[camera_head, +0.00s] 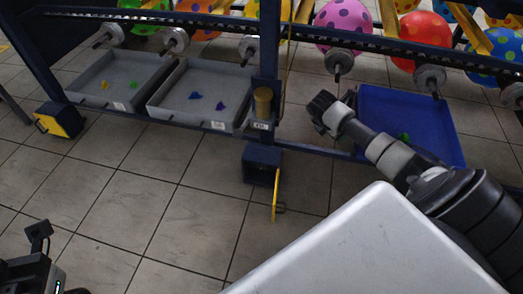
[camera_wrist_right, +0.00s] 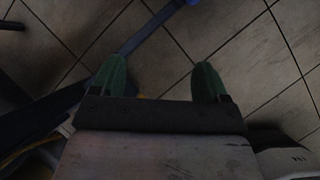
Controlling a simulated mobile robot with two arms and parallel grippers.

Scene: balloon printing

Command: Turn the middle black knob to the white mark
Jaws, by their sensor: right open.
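Several round grey discs with dark stems line the rack in the head view, among them one at the middle (camera_head: 248,48) and one farther right (camera_head: 338,62). I cannot tell which, if any, is the middle black knob, and no white mark can be made out. My right gripper (camera_head: 322,106) is in front of the rack, below the disc on the right and apart from it. In the right wrist view its green fingers (camera_wrist_right: 159,80) are spread with nothing between them, above floor tiles. Part of my left arm, perhaps its gripper (camera_head: 38,235), shows at the lower left.
Two grey trays (camera_head: 150,107) with small coloured pieces sit on the rack's left. A blue tray (camera_head: 440,125) with a green piece is behind my right arm. A dark blue upright (camera_head: 268,60) stands between. Balloons (camera_head: 343,17) lie behind.

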